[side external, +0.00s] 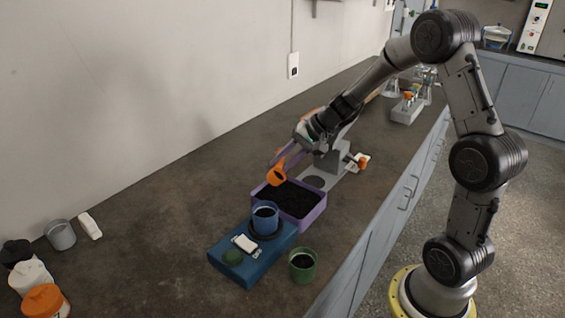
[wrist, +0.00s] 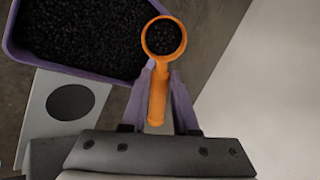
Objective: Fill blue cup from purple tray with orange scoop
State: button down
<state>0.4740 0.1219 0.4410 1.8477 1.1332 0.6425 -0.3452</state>
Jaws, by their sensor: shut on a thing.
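My gripper (wrist: 157,92) is shut on the orange scoop (wrist: 158,97) by its handle. The scoop's bowl holds black granules in the wrist view. In the side view the scoop (side external: 277,177) is above the back edge of the purple tray (side external: 311,217), with its bowl hanging over the tray. The tray (wrist: 97,72) holds black granules and is at the upper left of the wrist view. The blue cup (side external: 265,219) stands upright in front of the tray, on a dark round plate on a blue device. Dark material shows inside the cup.
The blue device (side external: 229,270) has a small display and a green knob. A green cup (side external: 302,263) with dark contents stands to its right. A grey stand (side external: 333,165) is behind the tray. Several containers, including an orange-lidded jar (side external: 45,299), stand at the far left.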

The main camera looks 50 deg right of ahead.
jog(key=shift+s+d+r+t+y, duration=0.2)
jog(key=shift+t+y, duration=0.5)
jog(key=shift+t, duration=0.5)
jog(key=shift+s+d+r+t+y, duration=0.15)
jog(key=shift+t+y, duration=0.55)
jog(key=shift+t, duration=0.5)
jog(key=shift+a+f, duration=0.15)
jog(key=shift+s+t+y, duration=0.15)
jog(key=shift+t+y, duration=0.15)
jog(key=shift+t, duration=0.3)
jog(key=shift+s+t+y, duration=0.1)
jog(key=shift+t+y, duration=0.3)
jog(key=shift+t, duration=0.2)
dwell(0.6)
